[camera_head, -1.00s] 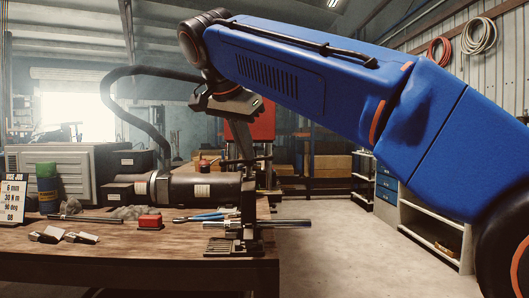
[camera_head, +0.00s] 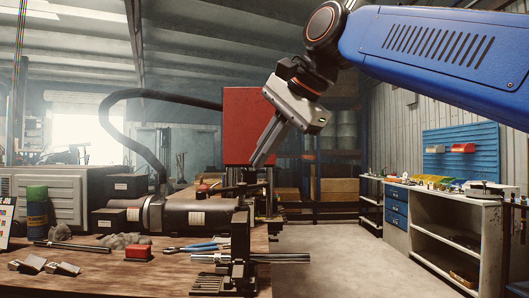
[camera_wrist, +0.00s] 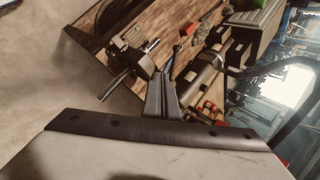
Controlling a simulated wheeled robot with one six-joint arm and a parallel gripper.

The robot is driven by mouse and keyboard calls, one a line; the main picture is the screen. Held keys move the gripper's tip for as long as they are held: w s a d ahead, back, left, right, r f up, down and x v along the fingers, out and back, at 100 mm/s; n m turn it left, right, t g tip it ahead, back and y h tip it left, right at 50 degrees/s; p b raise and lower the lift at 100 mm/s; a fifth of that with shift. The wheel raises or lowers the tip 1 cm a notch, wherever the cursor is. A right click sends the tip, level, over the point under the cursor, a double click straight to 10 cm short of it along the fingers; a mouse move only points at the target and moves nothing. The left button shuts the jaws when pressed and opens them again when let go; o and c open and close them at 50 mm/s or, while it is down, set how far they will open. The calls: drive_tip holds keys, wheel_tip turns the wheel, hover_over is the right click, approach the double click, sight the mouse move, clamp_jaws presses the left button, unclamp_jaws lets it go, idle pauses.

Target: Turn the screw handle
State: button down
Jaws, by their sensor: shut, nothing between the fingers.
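A dark upright clamp (camera_head: 241,250) stands at the right front edge of the wooden bench (camera_head: 120,268). A silver rod (camera_head: 285,258) runs sideways through its lower part and sticks out past the bench edge. The screw handle looks to be at the clamp's dark top (camera_head: 246,190), though its shape is hard to make out. My gripper (camera_head: 257,165) is shut and empty, pointing down just above that top; contact cannot be told. In the wrist view, my closed fingers (camera_wrist: 161,78) reach beside the clamp (camera_wrist: 136,60), with the silver rod (camera_wrist: 115,84) to their left.
A dark cylinder (camera_head: 198,214) lies behind the clamp. Blue-handled pliers (camera_head: 197,247), a red block (camera_head: 138,253) and metal pieces (camera_head: 45,266) lie on the bench. A red panel (camera_head: 248,126) stands behind my gripper. Open floor (camera_head: 345,262) lies to the right, before a shelf unit (camera_head: 450,230).

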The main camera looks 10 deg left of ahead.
sight(242, 198)
drive_tip(key=x, duration=0.6)
drive_tip(key=a+r+x, duration=0.1)
drive_tip(key=x, duration=0.2)
drive_tip(key=shift+w+a, duration=0.1)
drive_tip(key=shift+w, duration=0.25)
drive_tip(key=shift+w+a+f, duration=0.1)
drive_tip(key=shift+w+a, duration=0.1)
drive_tip(key=shift+a, duration=0.25)
